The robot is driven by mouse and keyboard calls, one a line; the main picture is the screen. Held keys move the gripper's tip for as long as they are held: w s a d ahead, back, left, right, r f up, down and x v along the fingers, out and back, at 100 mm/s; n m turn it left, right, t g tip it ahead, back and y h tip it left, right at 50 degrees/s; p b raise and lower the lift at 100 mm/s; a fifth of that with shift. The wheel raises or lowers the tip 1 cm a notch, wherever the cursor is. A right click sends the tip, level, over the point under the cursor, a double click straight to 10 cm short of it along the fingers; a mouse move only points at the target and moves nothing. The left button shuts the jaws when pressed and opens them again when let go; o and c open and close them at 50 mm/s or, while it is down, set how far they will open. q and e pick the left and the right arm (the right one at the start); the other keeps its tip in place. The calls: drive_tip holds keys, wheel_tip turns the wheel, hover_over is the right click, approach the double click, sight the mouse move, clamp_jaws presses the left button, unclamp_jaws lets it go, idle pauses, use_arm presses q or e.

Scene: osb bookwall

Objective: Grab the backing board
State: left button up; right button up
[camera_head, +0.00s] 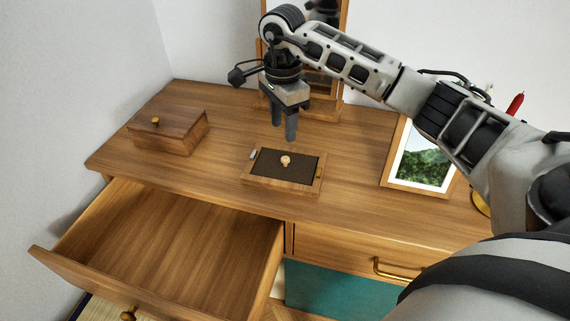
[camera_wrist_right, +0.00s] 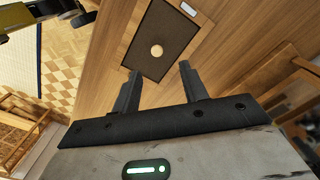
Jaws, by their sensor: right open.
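The backing board (camera_head: 301,163) is a dark brown panel with a small pale round knob (camera_head: 285,160). It lies in a shallow wooden frame (camera_head: 262,182) on the dresser top, near its front edge. In the right wrist view the backing board (camera_wrist_right: 165,32) and its knob (camera_wrist_right: 156,51) lie beyond the fingertips. My right gripper (camera_head: 284,136) points down above and behind the board, apart from it. Its two fingers are open and empty, as the right wrist view of the gripper (camera_wrist_right: 160,70) also shows. My left gripper is out of view.
A wooden box (camera_head: 168,131) stands at the left of the dresser top. An open, empty drawer (camera_head: 165,245) juts out below. A picture of green trees (camera_head: 425,165) leans at the right. A mirror frame (camera_head: 342,40) stands behind my right gripper.

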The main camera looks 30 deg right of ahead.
sight(285, 158)
wheel_tip(285, 158, down, 3)
drive_tip(key=shift+f, duration=0.15)
drive_tip(key=shift+s+f+p, duration=0.15)
drive_tip(key=shift+f+p, duration=0.2)
drive_tip(key=shift+f, duration=1)
drive_tip(key=shift+s+f+p, duration=0.15)
drive_tip(key=shift+f+p, duration=0.15)
drive_tip(key=shift+f, duration=1.05)
clamp_jaws()
